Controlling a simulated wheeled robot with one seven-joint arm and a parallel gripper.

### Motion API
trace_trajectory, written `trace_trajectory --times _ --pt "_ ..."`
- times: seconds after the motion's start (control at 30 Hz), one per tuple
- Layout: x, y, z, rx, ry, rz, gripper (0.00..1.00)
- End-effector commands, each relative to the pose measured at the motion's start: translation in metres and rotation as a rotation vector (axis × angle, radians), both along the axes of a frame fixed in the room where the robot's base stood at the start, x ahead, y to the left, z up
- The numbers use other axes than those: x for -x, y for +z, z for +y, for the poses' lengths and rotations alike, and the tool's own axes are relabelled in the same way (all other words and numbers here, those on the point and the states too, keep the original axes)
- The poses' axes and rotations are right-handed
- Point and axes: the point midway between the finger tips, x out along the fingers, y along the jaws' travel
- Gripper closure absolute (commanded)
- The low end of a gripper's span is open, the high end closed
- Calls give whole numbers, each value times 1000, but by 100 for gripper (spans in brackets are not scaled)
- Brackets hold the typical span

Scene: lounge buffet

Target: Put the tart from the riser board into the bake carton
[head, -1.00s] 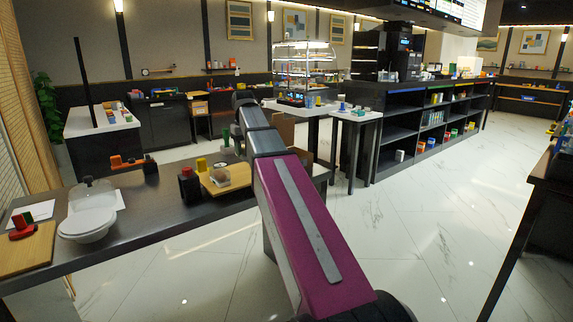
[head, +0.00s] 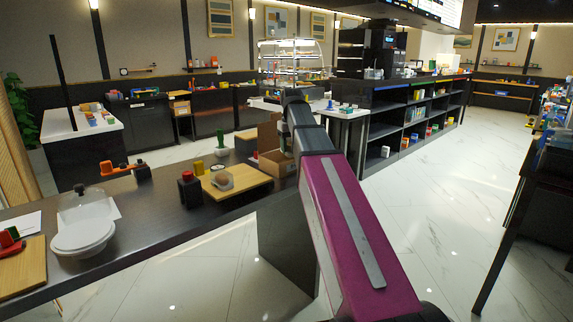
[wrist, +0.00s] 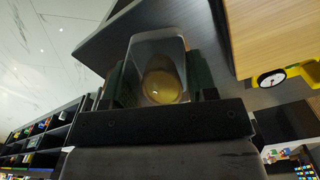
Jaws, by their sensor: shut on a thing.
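The riser board (head: 243,182) lies on the dark counter, with a small round brownish item (head: 222,181) on it that looks like the tart. The bake carton (head: 271,150), brown cardboard with a raised flap, stands behind the board to the right, partly hidden by my arm. In the wrist view my gripper (wrist: 158,88) is shut on a clear box-like cover (wrist: 157,47). A rounded amber shape shows in or through the cover; I cannot tell which. In the head view my gripper is hidden behind my arm.
A white dish with a clear dome (head: 83,232) is farther left.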

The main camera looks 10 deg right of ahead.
Motion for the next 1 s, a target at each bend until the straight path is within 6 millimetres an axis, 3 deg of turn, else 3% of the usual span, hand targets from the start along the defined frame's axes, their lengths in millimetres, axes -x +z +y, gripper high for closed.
trace_trajectory --times 0.47,0.57,0.8,1.0 --pt "-6 0 0 0 10 0 85" --pt "-27 1 -2 0 52 1 85" --pt "-105 -3 -10 -1 240 1 85" --pt "-137 -8 -14 -1 337 -1 85"
